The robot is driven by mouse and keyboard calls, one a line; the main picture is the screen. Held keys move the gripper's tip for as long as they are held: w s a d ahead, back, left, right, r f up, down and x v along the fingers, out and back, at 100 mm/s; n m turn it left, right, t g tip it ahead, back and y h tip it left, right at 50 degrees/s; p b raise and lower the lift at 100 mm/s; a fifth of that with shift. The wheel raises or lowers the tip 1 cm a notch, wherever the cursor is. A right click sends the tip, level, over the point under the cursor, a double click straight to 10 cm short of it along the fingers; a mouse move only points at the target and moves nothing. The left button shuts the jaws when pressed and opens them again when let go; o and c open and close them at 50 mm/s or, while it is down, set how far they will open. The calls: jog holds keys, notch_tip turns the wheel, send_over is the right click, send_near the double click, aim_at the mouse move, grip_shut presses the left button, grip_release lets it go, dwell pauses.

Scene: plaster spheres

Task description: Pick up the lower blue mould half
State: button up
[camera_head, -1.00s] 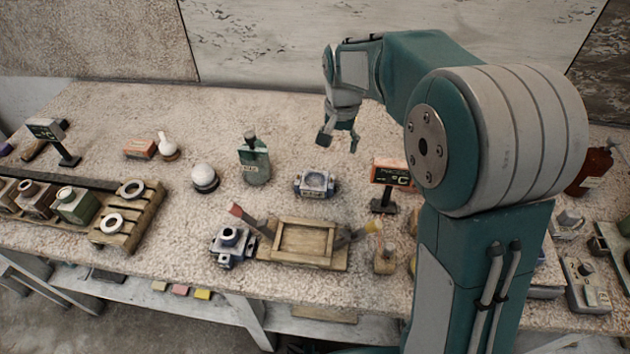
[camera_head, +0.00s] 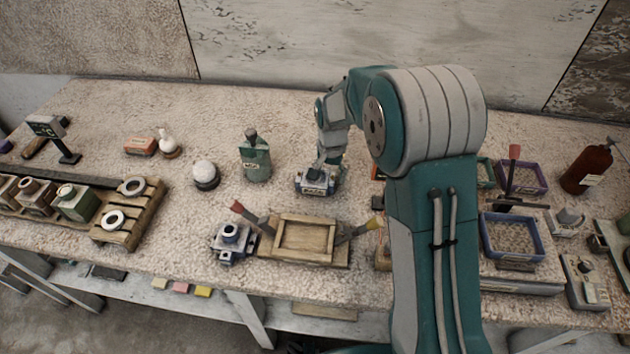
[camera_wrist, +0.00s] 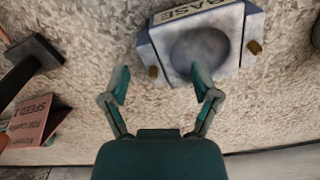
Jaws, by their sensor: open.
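The lower blue mould half (camera_head: 314,186) lies on the bench, a pale blue block with a round hollow. In the wrist view the mould half (camera_wrist: 200,48) shows the word BASE and a brass-coloured peg on each side. My gripper (camera_wrist: 160,72) is open and empty, its fingers spread. One fingertip overlaps the hollow in that view; the other shows beside the block's left edge. In the head view my gripper (camera_head: 323,166) is right over the mould half and partly hides it. I cannot tell whether they touch.
A green bottle (camera_head: 255,160) and a white sphere on a dark base (camera_head: 205,174) stand to the left. A wooden frame (camera_head: 306,240) and another blue-grey block (camera_head: 233,241) lie in front. A printed sign (camera_wrist: 36,122) shows at the wrist view's left.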

jog(key=shift+f, duration=0.65)
grip_shut()
jog(key=shift+r, duration=0.15)
